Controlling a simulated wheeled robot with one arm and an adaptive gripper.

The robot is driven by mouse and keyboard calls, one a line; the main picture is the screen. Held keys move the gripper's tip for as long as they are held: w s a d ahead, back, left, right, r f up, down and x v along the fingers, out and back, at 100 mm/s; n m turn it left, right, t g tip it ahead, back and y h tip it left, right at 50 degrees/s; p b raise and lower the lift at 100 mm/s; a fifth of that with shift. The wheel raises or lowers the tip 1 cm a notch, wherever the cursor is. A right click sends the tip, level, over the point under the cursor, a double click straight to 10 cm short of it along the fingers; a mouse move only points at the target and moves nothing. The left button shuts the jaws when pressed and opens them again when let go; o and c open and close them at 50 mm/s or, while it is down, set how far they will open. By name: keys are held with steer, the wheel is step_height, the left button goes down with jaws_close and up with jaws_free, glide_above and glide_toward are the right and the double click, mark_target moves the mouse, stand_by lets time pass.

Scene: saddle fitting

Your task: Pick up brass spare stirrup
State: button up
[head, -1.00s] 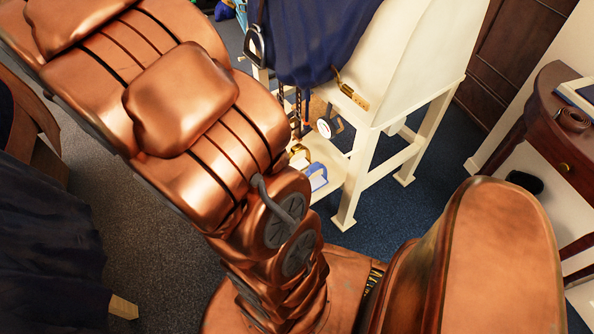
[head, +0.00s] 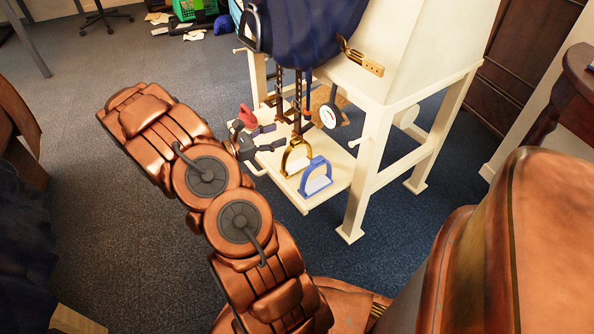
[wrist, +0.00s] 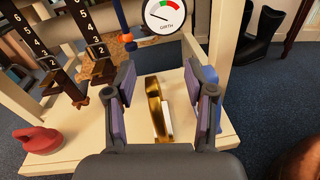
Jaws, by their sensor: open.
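The brass spare stirrup (head: 296,157) stands upright on the cream lower shelf (head: 327,194) of the stand in the head view. In the wrist view the brass stirrup (wrist: 154,105) shows nearly edge-on, with a pale tread at its side. My gripper (head: 266,138) is open beside it, to its left in the head view. In the wrist view my gripper (wrist: 163,98) has one finger on each side of the stirrup, with gaps showing. I cannot tell whether the stirrup is fully between the fingertips in depth.
A blue stirrup (head: 316,177) stands close to the brass one. A red weight-like object (wrist: 38,140) sits on the shelf at left. A girth dial (wrist: 164,14) and numbered straps (wrist: 96,50) hang just above. A stand leg (head: 354,190) rises at right.

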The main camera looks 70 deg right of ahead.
steer(key=n+h+b, duration=0.1)
steer(key=n+b, duration=0.1)
glide_toward(292, 143)
steer(key=x, duration=0.4)
steer(key=shift+d+f+t+b, duration=0.15)
steer(key=shift+d+t+b, duration=0.25)
steer(key=b+x, duration=0.3)
steer(key=x, duration=0.3)
steer(key=shift+s, duration=0.25)
steer(key=shift+s+d+r, duration=0.2)
steer(key=shift+s+d, duration=0.1)
steer(key=shift+d, duration=0.3)
jaws_close()
